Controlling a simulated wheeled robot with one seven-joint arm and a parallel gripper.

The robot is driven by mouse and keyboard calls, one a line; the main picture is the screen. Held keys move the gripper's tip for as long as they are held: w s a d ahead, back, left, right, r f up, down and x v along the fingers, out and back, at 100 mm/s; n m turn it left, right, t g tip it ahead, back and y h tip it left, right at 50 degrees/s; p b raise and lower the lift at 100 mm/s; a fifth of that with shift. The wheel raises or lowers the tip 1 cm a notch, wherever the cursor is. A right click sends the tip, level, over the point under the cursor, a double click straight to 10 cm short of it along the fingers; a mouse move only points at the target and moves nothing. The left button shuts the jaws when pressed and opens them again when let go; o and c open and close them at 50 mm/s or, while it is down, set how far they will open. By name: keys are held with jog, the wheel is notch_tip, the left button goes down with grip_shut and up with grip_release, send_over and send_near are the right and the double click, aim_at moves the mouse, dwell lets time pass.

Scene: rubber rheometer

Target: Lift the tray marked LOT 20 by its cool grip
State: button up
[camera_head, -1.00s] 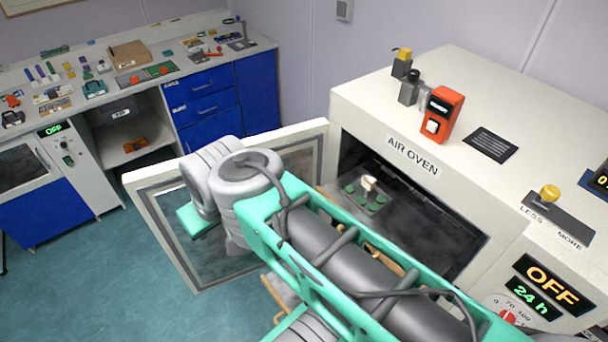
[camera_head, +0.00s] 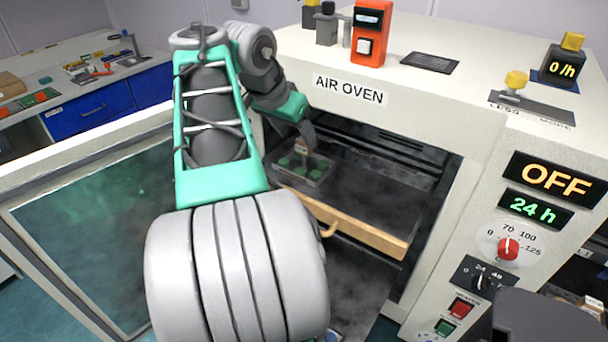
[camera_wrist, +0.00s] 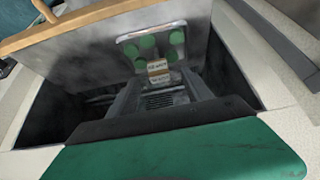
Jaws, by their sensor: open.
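A small grey tray (camera_head: 316,172) with several green discs lies inside the open oven, toward the left of its chamber. It also shows at the top of the wrist view (camera_wrist: 178,38). A pale block-like grip (camera_head: 302,147) stands up from the tray; in the wrist view the grip (camera_wrist: 158,72) carries small print that I cannot read for certain. My gripper (camera_head: 306,134) is inside the oven mouth, close above the grip. In the wrist view my gripper (camera_wrist: 160,92) is open, its fingers apart with the grip between or just beyond their tips. Contact cannot be told.
The air oven (camera_head: 440,130) surrounds the arm closely, with its door (camera_head: 90,225) swung open at left. A wooden bar with a handle (camera_head: 345,222) crosses the chamber front. An orange device (camera_head: 370,35) stands on top. The oven display (camera_head: 556,180) reads OFF.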

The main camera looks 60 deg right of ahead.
aim_at(303, 141)
jog(key=x, duration=0.2)
jog(key=b+x, duration=0.1)
jog(key=x, duration=0.1)
jog(key=shift+s+d+f, duration=0.2)
jog(key=shift+s+f, duration=0.05)
jog(key=shift+d+f, duration=0.3)
jog(key=shift+f, duration=0.1)
grip_shut()
jog(key=shift+r, duration=0.1)
dwell(0.7)
